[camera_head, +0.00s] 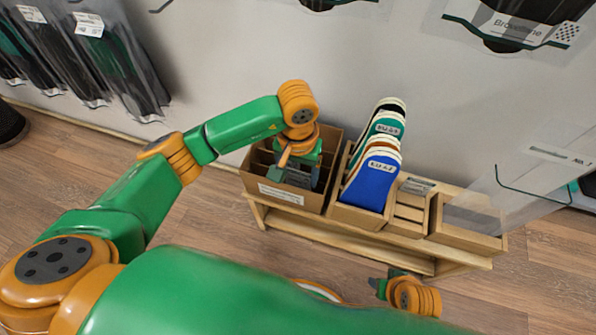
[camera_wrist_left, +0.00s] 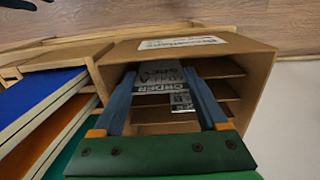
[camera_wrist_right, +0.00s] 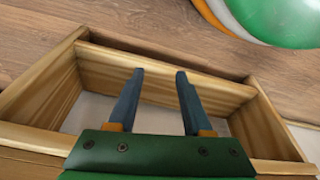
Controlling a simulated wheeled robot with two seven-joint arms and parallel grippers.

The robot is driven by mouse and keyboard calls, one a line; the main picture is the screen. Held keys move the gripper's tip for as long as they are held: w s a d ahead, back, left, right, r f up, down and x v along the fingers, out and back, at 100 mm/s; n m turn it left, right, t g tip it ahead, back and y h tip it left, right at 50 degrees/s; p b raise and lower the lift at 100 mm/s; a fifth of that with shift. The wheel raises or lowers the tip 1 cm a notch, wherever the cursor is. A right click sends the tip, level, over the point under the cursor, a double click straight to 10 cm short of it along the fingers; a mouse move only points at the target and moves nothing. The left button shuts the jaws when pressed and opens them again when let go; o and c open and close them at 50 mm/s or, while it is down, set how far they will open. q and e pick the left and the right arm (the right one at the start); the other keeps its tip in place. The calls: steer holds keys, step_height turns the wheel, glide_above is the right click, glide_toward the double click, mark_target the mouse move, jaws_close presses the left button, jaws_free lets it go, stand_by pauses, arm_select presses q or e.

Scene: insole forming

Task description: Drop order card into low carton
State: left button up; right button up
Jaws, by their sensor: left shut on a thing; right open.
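The order card (camera_wrist_left: 165,82) is a pale grey printed card with a small label. It sits between the fingers of my left gripper (camera_wrist_left: 168,85), which is shut on it. The low carton (camera_head: 285,200) is a brown cardboard box with inner dividers at the left end of the wooden bench. In the left wrist view the carton (camera_wrist_left: 262,72) surrounds the card and fingertips, with its compartments behind them. I cannot tell how deep the card is. My right gripper (camera_wrist_right: 159,85) is open and empty above a wooden tray (camera_wrist_right: 35,100).
Insoles in blue, white and green (camera_head: 372,180) stand in a holder right of the carton. Small wooden trays (camera_head: 465,235) fill the bench's right side. A wall with hanging packs (camera_head: 120,60) is behind. The wooden floor (camera_head: 545,270) is clear at right.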

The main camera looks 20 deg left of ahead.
arm_select(q)
steer(key=shift+f, duration=0.2)
steer(key=shift+f+b, duration=0.25)
steer(key=shift+b, duration=0.25)
steer(key=o, duration=1.2)
arm_select(e)
step_height(320, 180, up, 2)
steer(key=shift+w+r, duration=0.15)
steer(key=shift+r, duration=0.1)
arm_select(q)
step_height(320, 180, up, 3)
steer(key=shift+f+p, duration=0.15)
steer(key=shift+p, duration=0.95)
step_height(320, 180, up, 11)
steer(key=p, duration=0.2)
steer(key=shift+f, duration=0.2)
arm_select(e)
steer(key=s+d+f, duration=0.1)
steer(key=s+f, duration=0.3)
steer(key=f, duration=0.5)
steer(key=shift+s+g, duration=0.3)
steer(key=shift+s, duration=0.05)
arm_select(q)
steer(key=shift+f, duration=0.1)
arm_select(e)
steer(key=shift+s, duration=0.1)
